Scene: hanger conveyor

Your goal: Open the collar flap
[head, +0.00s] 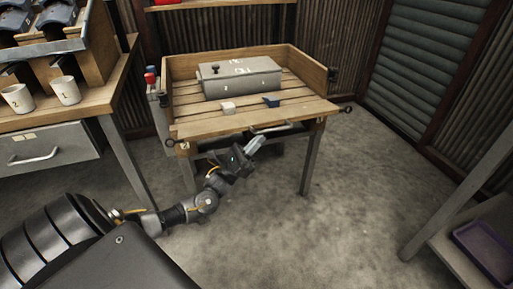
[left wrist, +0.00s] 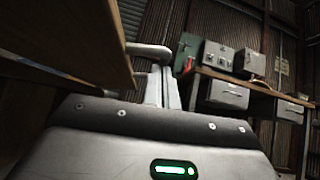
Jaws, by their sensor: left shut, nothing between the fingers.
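A wooden collar (head: 315,66) with upright left, back and right walls surrounds a slatted deck. At its front, a plain wooden board, the flap (head: 225,124), lies folded outward and looks roughly flat, so the front side is open. A grey bar handle (head: 278,128) sits at the flap's front edge; it also shows in the left wrist view (left wrist: 148,49). My left gripper (head: 257,141) is below and beside the handle, its fingers together and empty. In the left wrist view the fingertips (left wrist: 162,76) are close under the handle; I cannot tell whether they touch. My right gripper is not in view.
A grey metal box (head: 240,80) stands on the deck, with a pale block (head: 228,107) and a dark blue block (head: 271,101) before it. A workbench with two white cups (head: 66,91) is at left, a shelf with a purple tray (head: 487,250) at right. The floor between is clear.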

